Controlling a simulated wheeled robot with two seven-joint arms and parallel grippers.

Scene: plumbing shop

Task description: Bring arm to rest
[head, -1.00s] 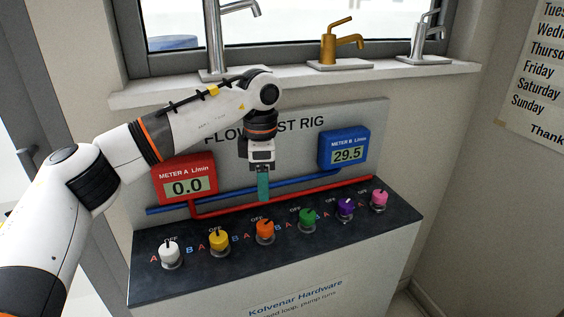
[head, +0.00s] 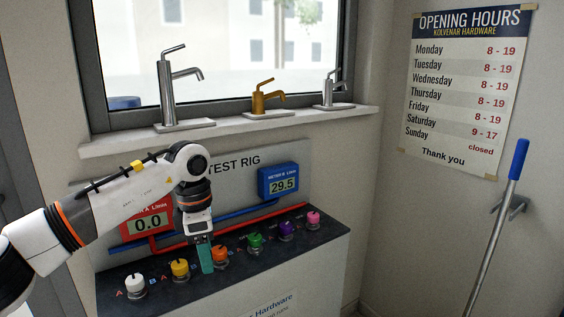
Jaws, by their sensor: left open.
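My left arm comes in from the left, and its gripper (head: 205,262) points down over the dark top of the flow test rig (head: 163,297). Its teal finger shows edge-on in front of the panel, between the yellow knob (head: 180,268) and the orange knob (head: 220,255). Nothing shows held in it. I cannot tell whether the finger touches a knob. The arm covers part of the red meter A (head: 148,222), which reads 0.0. My right gripper is out of the picture.
The blue meter B (head: 279,184) reads 29.5. White (head: 135,284), green (head: 255,242), purple (head: 286,230) and pink (head: 313,218) knobs line the panel. Several taps stand on the sill (head: 230,130) behind. A blue-handled pole (head: 495,225) leans at the right wall.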

